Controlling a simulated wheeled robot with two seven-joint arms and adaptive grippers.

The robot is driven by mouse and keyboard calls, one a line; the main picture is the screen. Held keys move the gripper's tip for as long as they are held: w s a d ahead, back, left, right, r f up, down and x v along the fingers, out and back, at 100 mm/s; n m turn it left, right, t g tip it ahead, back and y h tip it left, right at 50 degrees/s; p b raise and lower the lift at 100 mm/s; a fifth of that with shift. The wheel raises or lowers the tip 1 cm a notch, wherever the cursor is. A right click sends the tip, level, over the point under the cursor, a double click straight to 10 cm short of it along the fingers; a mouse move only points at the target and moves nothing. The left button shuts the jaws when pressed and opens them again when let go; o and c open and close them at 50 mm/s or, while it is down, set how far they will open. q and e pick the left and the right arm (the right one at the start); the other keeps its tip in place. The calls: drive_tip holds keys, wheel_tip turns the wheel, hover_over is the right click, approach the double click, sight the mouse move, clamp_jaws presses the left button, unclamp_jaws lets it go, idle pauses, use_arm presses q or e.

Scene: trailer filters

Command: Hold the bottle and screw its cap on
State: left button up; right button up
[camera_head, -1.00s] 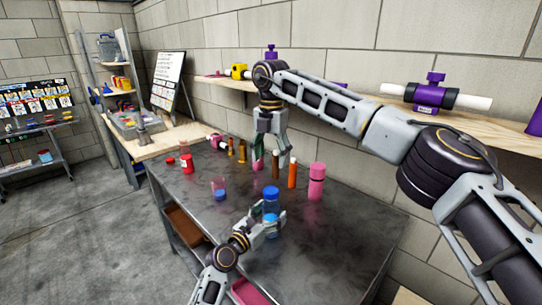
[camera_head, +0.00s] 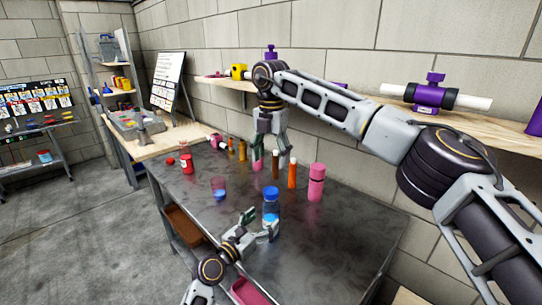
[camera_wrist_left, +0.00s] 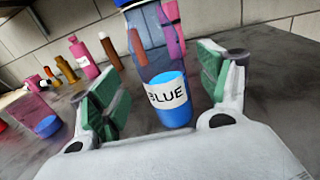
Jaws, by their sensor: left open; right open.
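A clear bottle (camera_head: 271,204) with blue contents stands upright on the dark table. A blue cap (camera_head: 271,191) sits at its top; I cannot tell how tightly it is seated. In the left wrist view the bottle (camera_wrist_left: 145,45) carries a white "BLUE" label, and its top is cut off by the frame edge. My left gripper (camera_head: 262,226) is open, low in front of the bottle. Its green-padded fingers (camera_wrist_left: 160,92) lie to either side of the bottle in the wrist view, apart from it. My right gripper (camera_head: 270,158) is open and empty, above and behind the bottle.
A pink bottle (camera_head: 316,184), an orange bottle (camera_head: 292,175) and a brown bottle (camera_head: 275,168) stand behind. The table's right part is clear.

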use_arm(q)
drive_tip(key=shift+v, duration=3.75)
drive_tip(key=shift+r, duration=0.15)
wheel_tip(320, 180, up, 9)
drive_tip(key=p, duration=0.9)
drive_tip(key=shift+r+p, duration=0.35)
drive_tip(key=shift+p, duration=0.2)
